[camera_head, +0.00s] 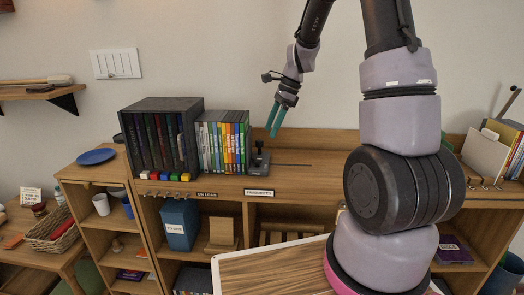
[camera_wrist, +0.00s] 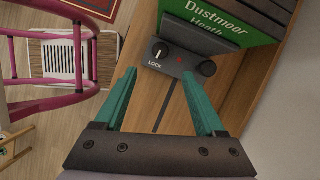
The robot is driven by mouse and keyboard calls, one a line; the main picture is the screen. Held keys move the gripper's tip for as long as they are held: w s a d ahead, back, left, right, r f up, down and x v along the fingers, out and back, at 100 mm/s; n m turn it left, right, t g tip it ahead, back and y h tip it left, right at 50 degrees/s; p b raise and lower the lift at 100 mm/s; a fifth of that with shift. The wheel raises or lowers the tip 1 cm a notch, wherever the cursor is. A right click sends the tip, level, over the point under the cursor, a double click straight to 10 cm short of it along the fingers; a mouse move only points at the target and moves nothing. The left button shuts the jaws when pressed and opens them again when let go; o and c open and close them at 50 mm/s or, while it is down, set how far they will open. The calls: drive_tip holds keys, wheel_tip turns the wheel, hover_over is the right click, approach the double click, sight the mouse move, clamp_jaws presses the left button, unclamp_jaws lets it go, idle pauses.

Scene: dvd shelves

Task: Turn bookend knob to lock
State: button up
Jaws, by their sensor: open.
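The dark bookend (camera_head: 258,165) stands on the shelf top at the right end of a row of DVD cases. In the wrist view its grey base (camera_wrist: 182,61) carries a round dial knob (camera_wrist: 160,52) with a white pointer line, beside the word LOCK. My gripper (camera_head: 273,133) is open and empty, above and slightly right of the bookend. In the wrist view its teal fingers (camera_wrist: 159,73) are spread, with the base beyond them; I see no contact.
The DVD row (camera_head: 222,142) presses close on the bookend's left; a green case (camera_wrist: 215,28) shows in the wrist view. A dark case holder (camera_head: 160,137) stands further left. A slot (camera_head: 292,164) runs right along bare shelf top.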

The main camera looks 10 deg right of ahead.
sight(258, 158)
drive_tip(key=x, duration=1)
drive_tip(key=shift+a+f, duration=0.25)
drive_tip(key=shift+f, duration=0.1)
drive_tip(key=shift+c, duration=0.4)
clamp_jaws()
drive_tip(key=shift+w+n, duration=0.1)
drive_tip(key=shift+n, duration=0.4)
drive_tip(key=shift+g, duration=0.3)
drive_tip(key=shift+o, duration=0.4)
unclamp_jaws()
drive_tip(key=v, duration=1)
drive_tip(key=shift+d+r, duration=0.25)
drive_tip(key=shift+r, duration=0.1)
